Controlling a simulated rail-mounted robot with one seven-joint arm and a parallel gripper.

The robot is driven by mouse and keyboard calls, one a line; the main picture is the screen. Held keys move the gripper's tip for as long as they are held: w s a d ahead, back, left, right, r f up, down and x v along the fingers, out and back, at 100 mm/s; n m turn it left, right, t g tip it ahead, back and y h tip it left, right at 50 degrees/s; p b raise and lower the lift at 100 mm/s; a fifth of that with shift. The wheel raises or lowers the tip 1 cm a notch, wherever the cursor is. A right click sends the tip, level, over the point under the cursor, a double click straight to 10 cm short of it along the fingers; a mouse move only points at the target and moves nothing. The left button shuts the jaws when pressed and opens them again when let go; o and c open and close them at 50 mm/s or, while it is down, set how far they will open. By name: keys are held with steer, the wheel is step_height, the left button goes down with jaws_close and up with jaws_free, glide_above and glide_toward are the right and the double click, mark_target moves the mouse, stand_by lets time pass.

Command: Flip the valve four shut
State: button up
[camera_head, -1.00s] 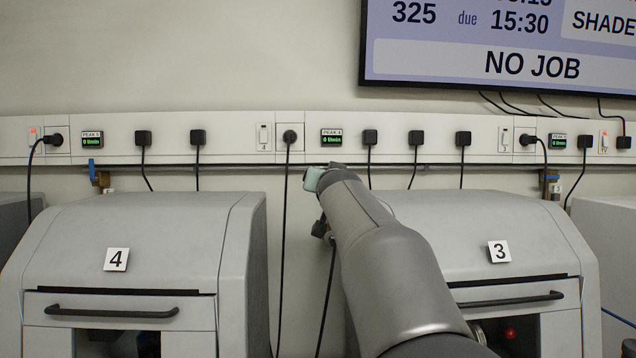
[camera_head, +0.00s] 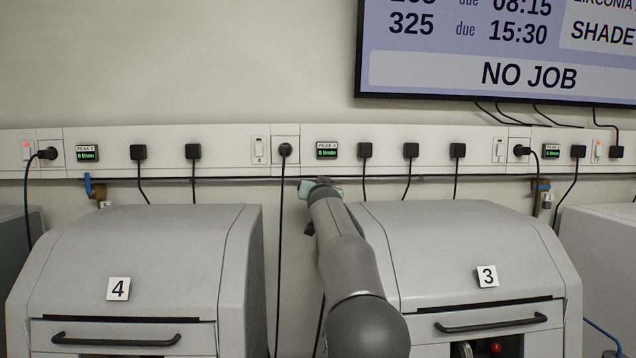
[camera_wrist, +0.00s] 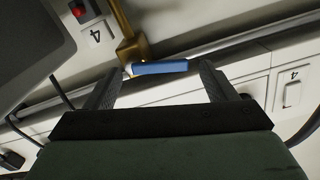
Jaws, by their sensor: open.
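In the wrist view, the valve is a brass body (camera_wrist: 131,46) with a blue lever (camera_wrist: 160,68), beside a white tag marked 4 (camera_wrist: 97,34). The lever lies across the brass stem, roughly along the grey pipe. My gripper (camera_wrist: 162,72) is open, with one dark finger on either side of the lever's ends. Whether the fingers touch the lever I cannot tell. In the head view, my gripper (camera_head: 322,186) is at the pipe below the wall panel, mostly covered by my arm, and the valve there is hidden.
Other blue-handled valves stand at the left (camera_head: 88,184) and right (camera_head: 541,186). Machine 4 (camera_head: 150,260) and machine 3 (camera_head: 470,250) flank my arm. A black cable (camera_head: 280,240) hangs just left of my gripper. The wall panel (camera_head: 230,150) carries plugs and switches.

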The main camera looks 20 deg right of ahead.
steer(key=shift+w, duration=0.1)
steer(key=c, duration=0.8)
steer(key=n, duration=0.3)
steer(key=shift+a+f, duration=0.15)
steer(key=shift+f, duration=0.25)
steer(key=o, duration=0.8)
steer(key=shift+w+a, duration=0.1)
